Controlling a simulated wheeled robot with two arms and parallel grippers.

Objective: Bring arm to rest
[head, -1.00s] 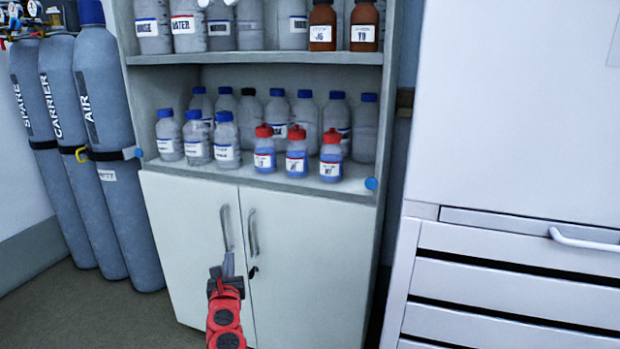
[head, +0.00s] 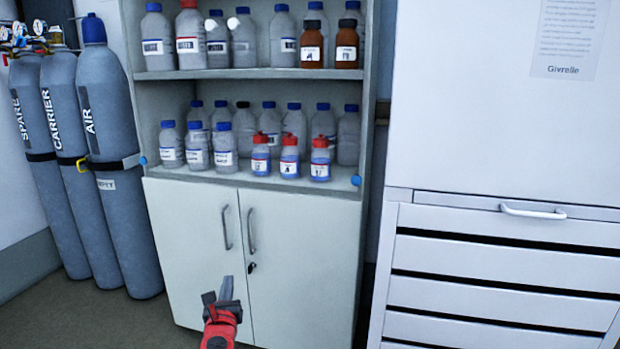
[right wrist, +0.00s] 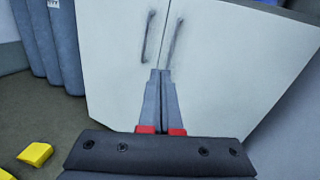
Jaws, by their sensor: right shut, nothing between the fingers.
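My right gripper (head: 227,287) shows at the bottom of the head view, on its red arm, in front of the lower doors of a white cabinet. Its grey fingers are together with nothing between them. In the right wrist view the gripper (right wrist: 160,75) points at the gap between the two cabinet doors (right wrist: 215,60), below the handles. I cannot tell how far the fingertips are from the doors. My left gripper is not in view.
The cabinet (head: 300,240) has open shelves of bottles above its closed doors. Grey gas cylinders (head: 105,150) stand at the left. A white drawer unit (head: 500,265) stands at the right. Yellow blocks (right wrist: 35,154) show at lower left in the wrist view, over bare floor.

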